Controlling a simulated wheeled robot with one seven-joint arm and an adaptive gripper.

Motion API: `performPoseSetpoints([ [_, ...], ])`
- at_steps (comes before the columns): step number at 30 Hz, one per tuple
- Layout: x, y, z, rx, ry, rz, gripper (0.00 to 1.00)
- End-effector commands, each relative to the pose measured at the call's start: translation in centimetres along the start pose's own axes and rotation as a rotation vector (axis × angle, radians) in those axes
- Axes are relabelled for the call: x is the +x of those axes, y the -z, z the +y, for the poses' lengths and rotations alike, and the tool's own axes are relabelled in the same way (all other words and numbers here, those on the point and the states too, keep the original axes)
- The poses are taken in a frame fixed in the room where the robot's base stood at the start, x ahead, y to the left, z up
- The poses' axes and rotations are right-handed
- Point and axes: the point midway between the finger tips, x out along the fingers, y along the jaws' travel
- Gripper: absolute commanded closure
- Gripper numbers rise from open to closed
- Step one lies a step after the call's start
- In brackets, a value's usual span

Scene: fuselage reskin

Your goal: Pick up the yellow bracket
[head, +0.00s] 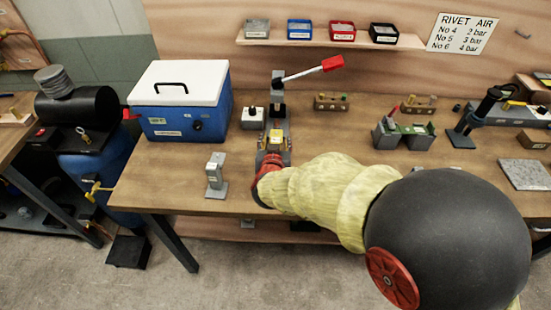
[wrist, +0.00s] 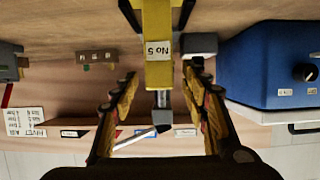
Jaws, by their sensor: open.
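The yellow bracket (wrist: 158,62) shows in the wrist view with a label reading "No 5", upside down there. In the head view its yellow top (head: 276,136) shows at the grey lever tool (head: 279,105) on the bench. My gripper (wrist: 157,14) is open, with one finger on each side of the bracket in the wrist view. I cannot tell whether either finger touches it. In the head view my gripper (head: 272,158) is at the near side of the lever tool, partly hidden by my arm. The bracket's lower part is hidden.
A blue cooler with a white lid (head: 180,100) stands left of the lever tool. A small grey stand (head: 216,176) is at the front left. A red-handled lever (head: 315,72) sticks out behind. A green-and-grey fixture (head: 403,135) stands to the right. Bins line the shelf (head: 260,41).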

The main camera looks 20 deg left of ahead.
Motion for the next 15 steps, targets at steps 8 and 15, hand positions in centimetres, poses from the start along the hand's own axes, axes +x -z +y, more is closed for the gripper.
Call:
performPoseSetpoints([
  [8,-0.05,0.01,0.00,0.000,0.000,0.000,0.65],
  [15,-0.05,-0.01,0.01,0.000,0.000,0.000,0.79],
])
